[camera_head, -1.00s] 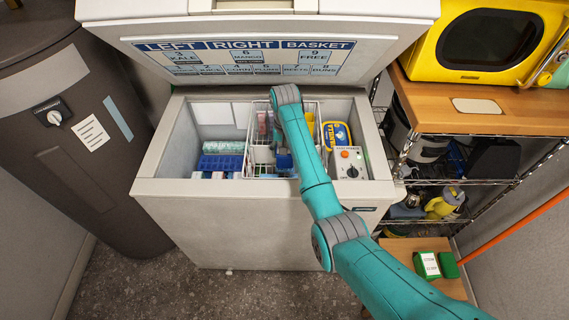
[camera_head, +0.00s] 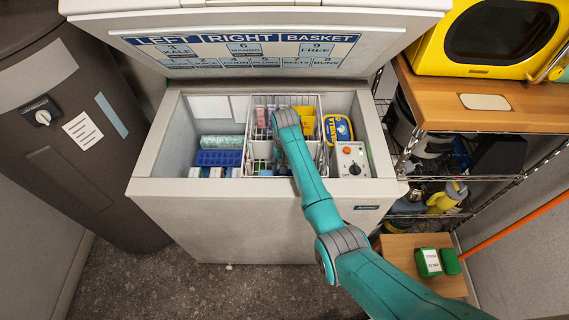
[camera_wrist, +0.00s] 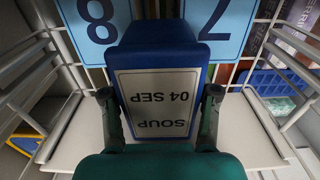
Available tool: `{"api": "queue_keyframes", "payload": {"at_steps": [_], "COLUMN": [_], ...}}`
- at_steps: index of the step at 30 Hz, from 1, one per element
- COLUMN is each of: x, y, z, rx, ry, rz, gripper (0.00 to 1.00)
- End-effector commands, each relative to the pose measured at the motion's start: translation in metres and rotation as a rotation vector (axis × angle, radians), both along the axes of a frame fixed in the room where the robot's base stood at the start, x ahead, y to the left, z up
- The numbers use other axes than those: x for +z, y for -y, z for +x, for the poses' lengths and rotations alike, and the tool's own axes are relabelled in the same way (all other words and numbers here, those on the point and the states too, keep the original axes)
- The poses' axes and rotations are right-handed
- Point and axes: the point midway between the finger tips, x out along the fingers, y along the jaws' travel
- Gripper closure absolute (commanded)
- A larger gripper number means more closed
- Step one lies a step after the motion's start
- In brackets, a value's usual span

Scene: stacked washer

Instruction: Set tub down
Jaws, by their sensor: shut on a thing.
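A blue tub (camera_wrist: 157,75) with a white label reading "SOUP 04 SEP" fills the middle of the wrist view, its text upside down. My gripper (camera_wrist: 160,92) is shut on it, one dark finger at each side. White wire basket walls flank the tub. Light blue cards marked 8 (camera_wrist: 97,25) and 7 (camera_wrist: 220,20) lie just beyond it. In the head view my arm reaches down into the open chest freezer (camera_head: 160,187), at the wire basket (camera_head: 322,150). My arm hides the gripper and most of the tub there; I cannot tell whether the tub's underside touches anything.
The raised lid (camera_head: 240,50) carries a chart of numbered places. Left of the basket are blue trays (camera_head: 218,158); right are a yellow tub (camera_head: 338,129) and a control box (camera_head: 351,160). Green boxes (camera_head: 428,263) sit on a low wooden stand beside the shelf rack.

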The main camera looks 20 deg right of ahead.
Motion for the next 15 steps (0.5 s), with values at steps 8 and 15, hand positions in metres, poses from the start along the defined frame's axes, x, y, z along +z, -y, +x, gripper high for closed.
{"api": "queue_keyframes", "payload": {"at_steps": [8,15], "x": [-0.0019,-0.0018], "y": [0.0001,0.0002], "z": [0.0001,0.0002], "rx": [0.000,0.000], "ry": [0.000,0.000], "rz": [0.000,0.000], "gripper": [0.15,0.15]}}
